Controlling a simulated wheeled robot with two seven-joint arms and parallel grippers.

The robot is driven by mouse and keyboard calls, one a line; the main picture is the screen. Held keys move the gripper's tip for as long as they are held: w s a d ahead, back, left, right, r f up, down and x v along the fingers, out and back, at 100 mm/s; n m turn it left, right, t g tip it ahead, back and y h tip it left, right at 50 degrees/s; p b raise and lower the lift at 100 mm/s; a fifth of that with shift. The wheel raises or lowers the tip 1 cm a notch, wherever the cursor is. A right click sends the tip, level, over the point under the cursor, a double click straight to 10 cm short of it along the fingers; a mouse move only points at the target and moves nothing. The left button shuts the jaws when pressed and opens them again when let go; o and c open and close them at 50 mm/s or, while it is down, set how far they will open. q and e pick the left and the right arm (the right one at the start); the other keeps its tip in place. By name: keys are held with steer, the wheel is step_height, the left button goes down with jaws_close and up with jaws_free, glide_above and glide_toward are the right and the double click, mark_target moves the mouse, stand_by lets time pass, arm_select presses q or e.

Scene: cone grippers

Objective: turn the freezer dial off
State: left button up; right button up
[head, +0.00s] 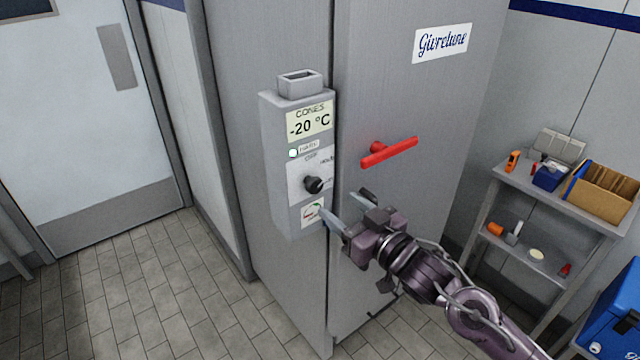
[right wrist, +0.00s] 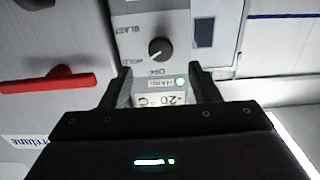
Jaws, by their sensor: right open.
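The freezer dial is a black knob (head: 314,184) on the grey control box on the freezer's front. In the right wrist view, which is upside down, the knob (right wrist: 160,48) has BLAST, HOLD and OFF printed around it. A light mark shows on its lower left there; I cannot tell exactly which label it points at. My right gripper (head: 345,203) is open and empty, to the lower right of the knob in the head view and apart from it. In the right wrist view its fingers (right wrist: 158,78) stand apart, with the knob beyond them. My left gripper is not in view.
The control box (head: 276,165) shows -20 °C and a lit green lamp (head: 294,153). A red door handle (head: 389,150) sticks out right of the box. A shelf rack (head: 530,185) with small items and a blue cooler (head: 615,310) stand at right. The floor at left is clear.

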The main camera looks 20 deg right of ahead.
mark_target(317, 188)
steer(key=p+x, duration=0.2)
steer(key=x, duration=0.5)
steer(key=shift+r, duration=0.1)
steer(key=shift+w+a, duration=0.25)
steer(key=shift+w, duration=0.25)
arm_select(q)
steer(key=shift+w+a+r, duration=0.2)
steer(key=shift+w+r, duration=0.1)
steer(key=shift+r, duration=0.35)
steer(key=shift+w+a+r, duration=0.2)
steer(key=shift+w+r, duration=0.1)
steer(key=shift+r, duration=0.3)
arm_select(e)
steer(key=c, duration=1)
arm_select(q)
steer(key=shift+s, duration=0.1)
